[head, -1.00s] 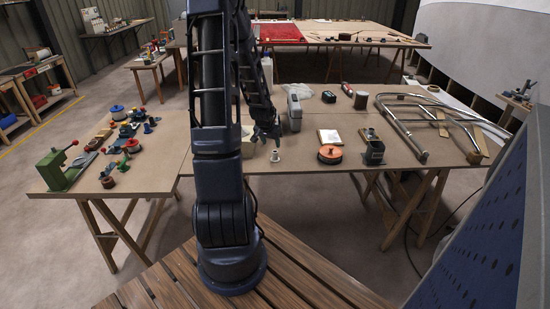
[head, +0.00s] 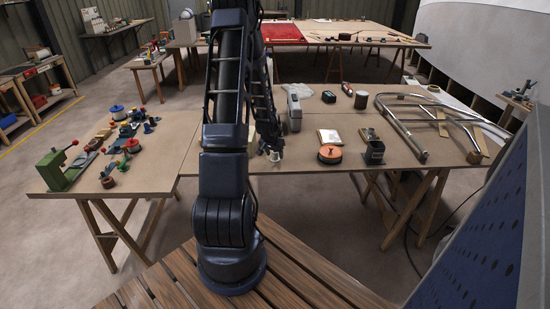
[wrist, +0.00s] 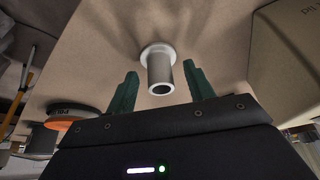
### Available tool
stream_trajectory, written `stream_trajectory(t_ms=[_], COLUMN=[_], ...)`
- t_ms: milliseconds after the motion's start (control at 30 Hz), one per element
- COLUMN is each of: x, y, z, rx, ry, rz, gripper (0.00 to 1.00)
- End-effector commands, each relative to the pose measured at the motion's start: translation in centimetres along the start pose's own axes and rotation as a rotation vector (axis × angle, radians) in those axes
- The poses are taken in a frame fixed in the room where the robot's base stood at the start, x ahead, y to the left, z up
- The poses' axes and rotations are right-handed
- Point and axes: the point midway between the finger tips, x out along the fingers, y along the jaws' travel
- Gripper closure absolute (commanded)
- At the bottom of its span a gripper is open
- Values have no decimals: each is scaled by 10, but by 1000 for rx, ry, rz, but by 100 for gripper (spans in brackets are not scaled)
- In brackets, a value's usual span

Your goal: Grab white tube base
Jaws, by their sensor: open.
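The white tube base (wrist: 160,70) stands on the table top in the wrist view, with a round flange against the table and a short hollow tube pointing towards the camera. My gripper (wrist: 162,84) has two green fingers, spread apart and empty, one on either side of the tube with a gap on each side. In the head view the tube base (head: 274,156) shows near the table's front edge, partly hidden by my gripper (head: 268,148), which is right over or beside it.
To the right on the table (head: 300,160) are an orange-topped round tin (head: 330,154), a dark block-like tool (head: 374,150) and a white notepad (head: 329,137). A grey upright device (head: 294,108) stands behind. A bent metal tube frame (head: 420,125) lies at far right.

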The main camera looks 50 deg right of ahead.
Motion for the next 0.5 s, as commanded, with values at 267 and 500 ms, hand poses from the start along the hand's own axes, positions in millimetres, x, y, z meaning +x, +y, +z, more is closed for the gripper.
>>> stream_trajectory(t_ms=[267,500], x=[12,12], y=[0,0], z=[0,0], rx=[0,0], ry=[0,0], rz=[0,0], gripper=[47,63])
